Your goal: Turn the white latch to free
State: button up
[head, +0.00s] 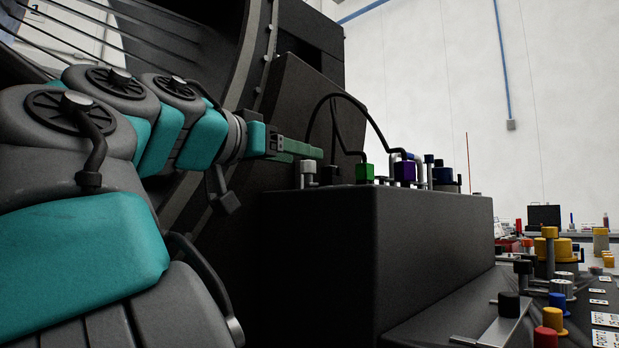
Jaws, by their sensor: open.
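A small white upright piece (308,168), which looks like the white latch, stands at the left end of the top of a dark box. Its exact turn position is too small to tell. My gripper (312,152), with green fingers, reaches in from the left just above and beside it. The fingers are open and seem to hold nothing. They overlap the top of the white piece in this view, so I cannot tell whether they touch it.
A green block (365,173) and a purple block (405,171) with black cables stand on the dark box (390,235), right of the white piece. A dark panel (300,105) rises behind. Coloured knobs, including a red one (545,337), crowd the lower right.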

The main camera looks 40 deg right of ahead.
jog(key=shift+f+n+t+y, duration=0.3)
jog(key=shift+n+t, duration=0.4)
jog(key=shift+t, duration=0.3)
jog(key=shift+x, duration=3.95)
grip_shut()
